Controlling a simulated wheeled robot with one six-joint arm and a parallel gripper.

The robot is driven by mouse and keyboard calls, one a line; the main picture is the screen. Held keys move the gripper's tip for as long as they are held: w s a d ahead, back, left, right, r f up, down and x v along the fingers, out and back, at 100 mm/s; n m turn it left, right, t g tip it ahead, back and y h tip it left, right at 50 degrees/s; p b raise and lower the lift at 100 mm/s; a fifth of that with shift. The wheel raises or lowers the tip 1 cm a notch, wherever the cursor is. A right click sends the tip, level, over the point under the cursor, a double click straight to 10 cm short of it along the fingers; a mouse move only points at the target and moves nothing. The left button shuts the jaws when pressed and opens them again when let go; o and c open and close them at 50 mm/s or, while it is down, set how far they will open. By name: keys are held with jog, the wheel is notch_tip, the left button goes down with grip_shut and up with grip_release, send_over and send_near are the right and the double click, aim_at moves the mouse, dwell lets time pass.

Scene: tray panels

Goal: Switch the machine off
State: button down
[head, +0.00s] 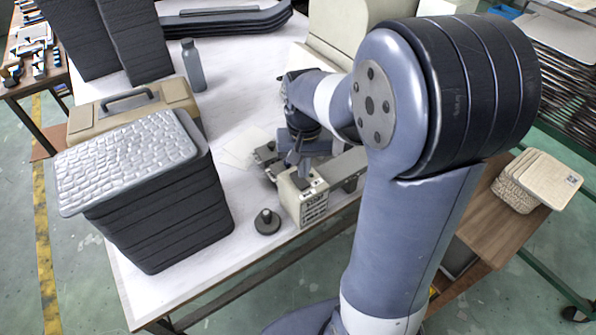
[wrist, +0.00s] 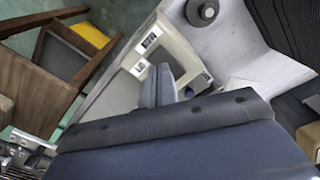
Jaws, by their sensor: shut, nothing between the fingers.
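The machine (head: 312,205) is a small beige box with a dark top part and a labelled front, standing near the table's front edge. In the wrist view its beige casing (wrist: 118,92) shows with two small white labels and a dark recessed area. My gripper (head: 293,160) is just above the machine's top, pointing down. In the wrist view my gripper (wrist: 158,85) is shut and empty, with its tips over the machine. Whether the tips touch it I cannot tell. My own wrist and fingers hide part of the top, and I cannot make out a switch for sure.
A dark round knob-like piece (head: 267,221) stands left of the machine. A stack of dark trays with a pale cobbled top (head: 125,160), a tan toolbox (head: 180,97) and a grey bottle (head: 193,65) are further left. White table (head: 240,95) is partly clear behind.

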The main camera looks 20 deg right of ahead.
aim_at(303, 183)
notch_tip(303, 183, up, 4)
jog(key=p, duration=0.3)
jog(key=shift+r, duration=0.25)
jog(key=shift+f, duration=0.1)
notch_tip(303, 183, down, 7)
jog(key=b, duration=0.6)
jog(key=shift+r, duration=0.2)
